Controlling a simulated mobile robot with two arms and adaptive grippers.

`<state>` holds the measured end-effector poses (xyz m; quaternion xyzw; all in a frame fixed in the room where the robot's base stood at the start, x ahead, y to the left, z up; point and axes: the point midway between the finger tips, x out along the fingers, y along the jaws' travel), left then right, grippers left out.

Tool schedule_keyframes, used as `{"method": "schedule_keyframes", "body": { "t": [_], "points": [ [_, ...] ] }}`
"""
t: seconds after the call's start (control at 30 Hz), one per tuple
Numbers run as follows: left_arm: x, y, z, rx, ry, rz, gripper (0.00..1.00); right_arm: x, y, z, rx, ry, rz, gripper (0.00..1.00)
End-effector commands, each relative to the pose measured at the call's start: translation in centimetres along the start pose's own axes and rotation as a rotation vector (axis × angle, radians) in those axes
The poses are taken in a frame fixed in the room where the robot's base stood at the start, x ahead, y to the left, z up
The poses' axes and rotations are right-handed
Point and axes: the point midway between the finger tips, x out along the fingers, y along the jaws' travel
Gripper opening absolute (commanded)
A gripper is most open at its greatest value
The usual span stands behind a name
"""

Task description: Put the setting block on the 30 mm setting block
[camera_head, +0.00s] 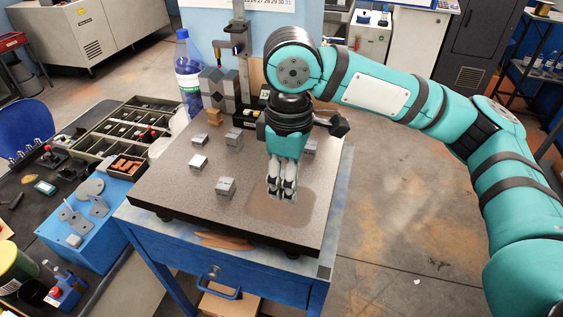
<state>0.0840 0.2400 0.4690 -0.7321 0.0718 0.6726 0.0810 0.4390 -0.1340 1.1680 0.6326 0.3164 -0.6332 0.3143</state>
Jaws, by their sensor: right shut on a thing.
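My right gripper (281,194) is over the right part of the granite surface plate, pointing down, with its fingers shut. The fingers hide most of what they hold, and I take it to be the setting block. Several grey metal blocks stand apart on the plate: one at the front (225,187), one to the left (198,162), one behind (234,137) and one partly behind my wrist (310,146). I cannot read any sizes, so I cannot tell which is the 30 mm setting block. My left gripper is not in view.
The granite surface plate (170,197) lies on a blue bench. At its back are a brass block (214,116), a checkered block (218,90) and a gauge stand (243,60). A water bottle (188,75) stands behind. A compartment tray (120,128) lies left. The plate's front right is clear.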

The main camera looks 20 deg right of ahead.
Motion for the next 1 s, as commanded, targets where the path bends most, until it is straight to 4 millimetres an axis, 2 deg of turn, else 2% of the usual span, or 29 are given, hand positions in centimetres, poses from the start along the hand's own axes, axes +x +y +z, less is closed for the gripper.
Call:
{"method": "schedule_keyframes", "body": {
  "t": [0.03, 0.2, 0.37, 0.47, 0.73, 1.0],
  "points": [
    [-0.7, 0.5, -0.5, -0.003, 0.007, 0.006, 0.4, -0.3, 1.3, -0.6, 0.006, -0.002, -0.001, 0.0],
    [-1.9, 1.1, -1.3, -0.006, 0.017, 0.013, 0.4, 0.2, 5.1, -2.4, 0.004, -0.002, 0.0, 0.0],
    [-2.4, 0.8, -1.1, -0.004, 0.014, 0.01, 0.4, 0.6, 7.2, -3.4, 0.001, -0.001, 0.0, 0.0],
    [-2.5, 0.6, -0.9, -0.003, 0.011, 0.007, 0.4, 0.8, 7.6, -3.6, -0.002, -0.001, 0.001, 0.0],
    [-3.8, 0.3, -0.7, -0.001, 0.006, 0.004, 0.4, 4.0, 7.6, -3.5, -0.003, -0.002, 0.001, 0.0],
    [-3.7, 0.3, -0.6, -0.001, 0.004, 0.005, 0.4, 4.3, 7.5, -3.6, -0.003, 0.0, 0.001, 0.0]
  ]
}}
